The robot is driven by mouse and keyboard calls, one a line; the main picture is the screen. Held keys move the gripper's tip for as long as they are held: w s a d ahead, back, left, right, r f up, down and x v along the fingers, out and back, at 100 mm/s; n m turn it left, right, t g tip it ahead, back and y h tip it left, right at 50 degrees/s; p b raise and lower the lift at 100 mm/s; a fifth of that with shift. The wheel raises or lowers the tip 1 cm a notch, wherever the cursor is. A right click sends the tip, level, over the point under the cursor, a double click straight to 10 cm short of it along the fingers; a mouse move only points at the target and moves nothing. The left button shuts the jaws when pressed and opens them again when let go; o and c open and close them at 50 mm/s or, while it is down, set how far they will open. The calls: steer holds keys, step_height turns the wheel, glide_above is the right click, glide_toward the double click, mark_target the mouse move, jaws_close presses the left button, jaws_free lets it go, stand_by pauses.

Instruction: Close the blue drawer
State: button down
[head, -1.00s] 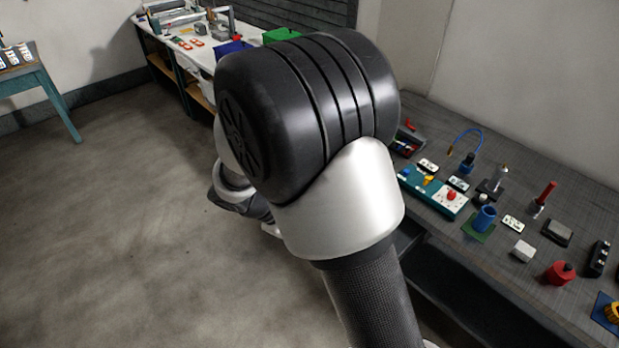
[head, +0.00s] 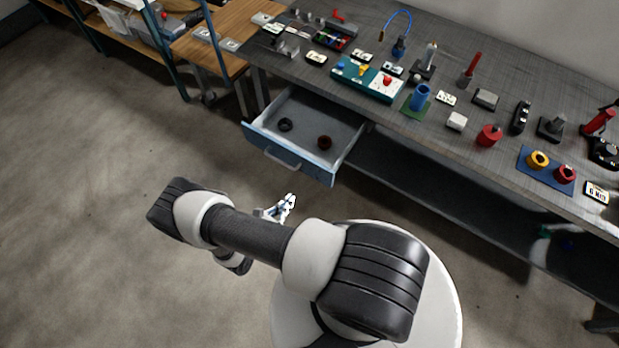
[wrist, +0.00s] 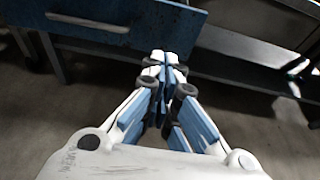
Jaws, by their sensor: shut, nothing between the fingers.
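The blue drawer (head: 308,165) is pulled out from under the left end of the grey workbench in the head view. A dark ring and a reddish-brown ring lie inside it. Its blue front has a pale bar handle (head: 282,160). The drawer front also shows in the wrist view (wrist: 150,18), at the top, with the handle (wrist: 88,22) to the left. My gripper (head: 291,199) is in front of the drawer's right end, lower in the picture. In the wrist view my gripper (wrist: 165,58) has its fingers together and empty, close to the front's lower right part; contact cannot be told.
The grey bench top (head: 450,130) carries several small parts, including a teal panel (head: 367,80) and a blue cup (head: 419,97). A dark lower shelf (head: 440,190) runs right of the drawer. A wooden table (head: 215,45) stands left. The floor before the drawer is open.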

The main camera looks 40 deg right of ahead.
steer(key=b, duration=0.2)
glide_toward(315, 173)
steer(key=x, duration=0.5)
steer(key=shift+d+r, duration=0.1)
steer(key=shift+w+d, duration=0.1)
steer(key=shift+d, duration=0.25)
